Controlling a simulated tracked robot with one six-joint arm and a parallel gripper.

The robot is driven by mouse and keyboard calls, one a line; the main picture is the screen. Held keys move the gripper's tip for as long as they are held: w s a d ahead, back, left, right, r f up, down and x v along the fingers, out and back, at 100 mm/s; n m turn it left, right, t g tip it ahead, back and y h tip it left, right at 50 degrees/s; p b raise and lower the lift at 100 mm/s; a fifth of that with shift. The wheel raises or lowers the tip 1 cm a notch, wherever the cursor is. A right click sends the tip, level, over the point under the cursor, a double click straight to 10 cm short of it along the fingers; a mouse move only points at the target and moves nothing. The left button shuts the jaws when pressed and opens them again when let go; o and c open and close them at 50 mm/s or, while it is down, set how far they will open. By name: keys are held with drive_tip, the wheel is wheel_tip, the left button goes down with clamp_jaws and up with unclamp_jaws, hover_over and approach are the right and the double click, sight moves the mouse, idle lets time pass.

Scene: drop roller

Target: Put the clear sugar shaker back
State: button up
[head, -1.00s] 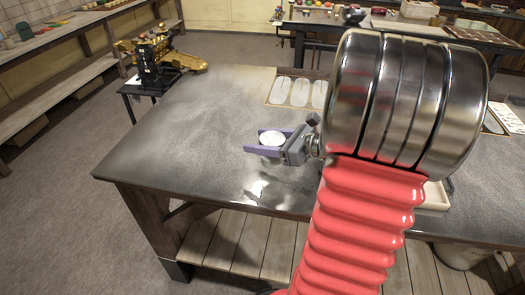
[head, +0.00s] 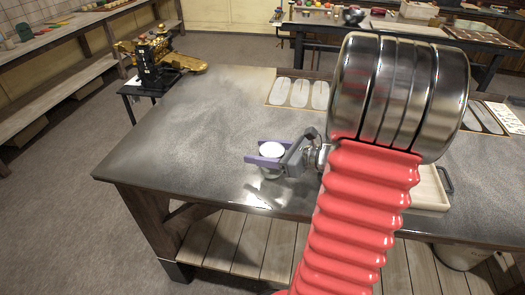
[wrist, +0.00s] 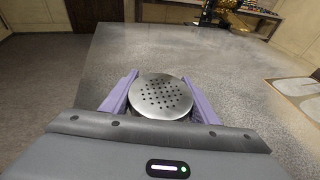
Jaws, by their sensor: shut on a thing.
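The sugar shaker (head: 271,150) is between the two purple fingers of my gripper (head: 260,151), over the near left part of the dark table. In the head view its round lid looks bright white, and part of its clear body shows below the fingers. The wrist view shows its perforated metal lid (wrist: 160,96) from above, with a finger on each side. My gripper is shut on it. The shaker looks about upright. I cannot tell whether its base touches the table.
A board with several pale rounded shapes (head: 297,93) lies at the table's far edge. A pale tray (head: 430,190) is at the right, partly behind my arm. A black and gold machine (head: 155,62) stands beyond the left edge. The table's left part (head: 190,130) is clear.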

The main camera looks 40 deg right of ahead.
sight(283, 154)
drive_tip(key=o, duration=1.2)
drive_tip(key=shift+s+d+r, duration=0.2)
drive_tip(key=shift+s+d, duration=0.05)
drive_tip(key=shift+s, duration=0.25)
drive_tip(key=v, duration=1.1)
